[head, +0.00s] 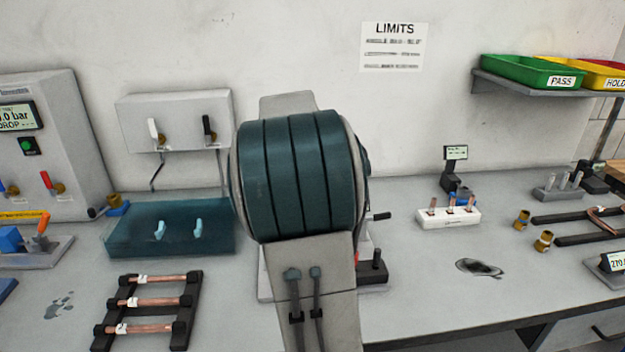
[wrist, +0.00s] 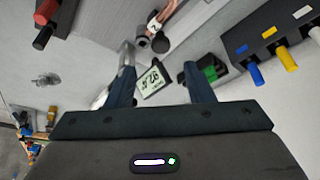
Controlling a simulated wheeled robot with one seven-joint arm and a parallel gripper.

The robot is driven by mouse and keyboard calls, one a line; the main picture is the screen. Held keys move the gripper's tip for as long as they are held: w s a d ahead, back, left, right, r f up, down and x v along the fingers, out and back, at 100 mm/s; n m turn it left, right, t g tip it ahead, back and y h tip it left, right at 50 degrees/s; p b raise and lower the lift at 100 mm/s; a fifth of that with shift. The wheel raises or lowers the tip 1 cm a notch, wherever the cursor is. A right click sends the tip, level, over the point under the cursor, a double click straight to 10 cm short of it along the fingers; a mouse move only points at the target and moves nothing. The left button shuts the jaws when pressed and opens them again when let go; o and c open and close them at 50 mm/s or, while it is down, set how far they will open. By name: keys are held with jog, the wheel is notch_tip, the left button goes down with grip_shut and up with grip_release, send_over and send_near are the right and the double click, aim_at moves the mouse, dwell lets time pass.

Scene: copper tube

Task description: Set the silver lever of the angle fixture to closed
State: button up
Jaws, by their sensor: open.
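In the head view my arm stands in front of the middle of the bench and hides most of a fixture behind it. My gripper is hidden there. In the wrist view my gripper (wrist: 158,72) is open, its two dark fingers apart with nothing gripped. A small display (wrist: 151,83) shows between the fingers. A silver, lever-like piece (wrist: 127,54) shows beside the left finger; I cannot tell whether they touch. A copper tube (wrist: 171,12) with a white tag lies beyond.
In the wrist view a dark block with yellow, blue and white pegs (wrist: 283,57) is at upper right, and a green-and-black part (wrist: 209,69) is near the right finger. In the head view a tube rack (head: 147,302) stands left and a white block (head: 448,217) right.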

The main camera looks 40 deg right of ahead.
jog(key=v, duration=0.5)
jog(key=shift+a+r, duration=0.1)
jog(key=shift+r, duration=0.2)
